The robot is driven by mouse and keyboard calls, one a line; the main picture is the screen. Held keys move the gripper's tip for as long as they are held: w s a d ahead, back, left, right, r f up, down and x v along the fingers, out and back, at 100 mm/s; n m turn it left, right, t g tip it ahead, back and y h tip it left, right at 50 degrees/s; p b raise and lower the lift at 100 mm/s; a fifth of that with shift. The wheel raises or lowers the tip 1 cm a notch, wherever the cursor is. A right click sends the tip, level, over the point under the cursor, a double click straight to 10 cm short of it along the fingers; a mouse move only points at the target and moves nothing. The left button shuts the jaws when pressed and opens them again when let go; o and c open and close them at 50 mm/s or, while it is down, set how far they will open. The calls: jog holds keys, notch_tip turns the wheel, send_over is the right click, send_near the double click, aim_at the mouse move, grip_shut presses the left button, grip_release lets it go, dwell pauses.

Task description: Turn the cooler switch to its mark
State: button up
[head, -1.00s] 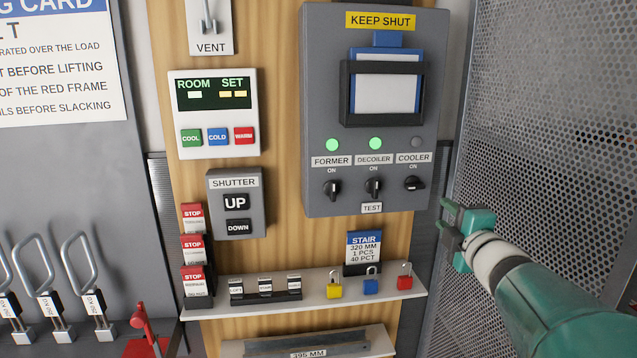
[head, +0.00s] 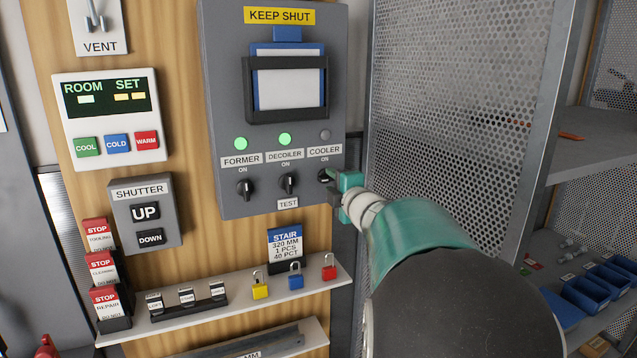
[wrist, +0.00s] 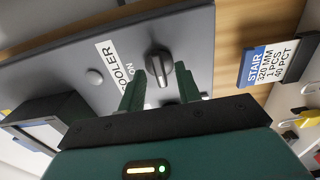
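The cooler switch (head: 325,175) is a dark rotary knob under the COOLER label (head: 325,151), at the lower right of the grey panel (head: 225,80). My gripper (head: 338,183) is at this knob and partly covers it in the head view. In the wrist view the knob (wrist: 159,66) lies just ahead of and between the two green fingertips (wrist: 160,82). The fingers are apart, with visible gaps to the knob. Its grip bar lies crosswise to the direction of the ON mark (wrist: 128,114). The cooler lamp (head: 325,134) is dark.
The former knob (head: 246,188) and decoiler knob (head: 289,183) stand upright to the left, with lit green lamps above. A shelf (head: 215,305) with padlocks (head: 295,277) is below. A perforated metal wall (head: 440,110) stands close on the right.

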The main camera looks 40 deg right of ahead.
jog(key=shift+w+d, duration=0.1)
jog(key=shift+w, duration=0.25)
grip_shut()
